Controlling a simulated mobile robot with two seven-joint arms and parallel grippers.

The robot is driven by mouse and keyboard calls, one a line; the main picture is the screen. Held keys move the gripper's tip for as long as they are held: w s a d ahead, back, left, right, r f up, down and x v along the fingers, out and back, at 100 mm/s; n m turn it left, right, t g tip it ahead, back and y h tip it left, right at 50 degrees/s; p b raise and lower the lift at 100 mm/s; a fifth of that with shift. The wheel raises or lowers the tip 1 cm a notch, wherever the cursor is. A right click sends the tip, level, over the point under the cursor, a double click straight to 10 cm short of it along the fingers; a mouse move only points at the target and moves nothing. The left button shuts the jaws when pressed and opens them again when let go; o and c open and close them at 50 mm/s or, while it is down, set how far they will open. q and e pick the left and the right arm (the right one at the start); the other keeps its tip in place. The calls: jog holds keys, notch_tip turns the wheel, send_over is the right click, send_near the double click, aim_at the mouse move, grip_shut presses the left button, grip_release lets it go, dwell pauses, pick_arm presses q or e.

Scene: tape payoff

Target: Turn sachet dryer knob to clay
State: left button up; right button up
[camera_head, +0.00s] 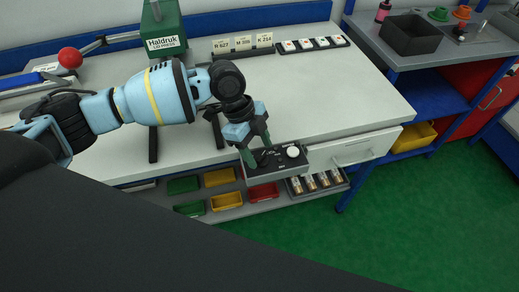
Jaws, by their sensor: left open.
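A grey box with a black top panel (275,163) sits at the front edge of the workbench. A round white knob (293,152) shows on its right part, and a smaller dark control appears near its middle. The panel's lettering is too small to read, so I cannot tell which knob is the sachet dryer's or where it points. My left gripper (258,152) is open over the left part of the panel, its dark green fingers pointing down. The fingers hide part of the panel, and I cannot tell whether they touch it. My right gripper is not in view.
The workbench (340,92) has free room right of my arm. A green press (165,30) and a rack of labelled cards (243,43) stand behind. A grey side bench holds a black tray (410,35).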

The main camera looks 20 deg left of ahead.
pick_arm(q)
jog(key=shift+d+f, duration=0.2)
jog(key=shift+f, duration=0.3)
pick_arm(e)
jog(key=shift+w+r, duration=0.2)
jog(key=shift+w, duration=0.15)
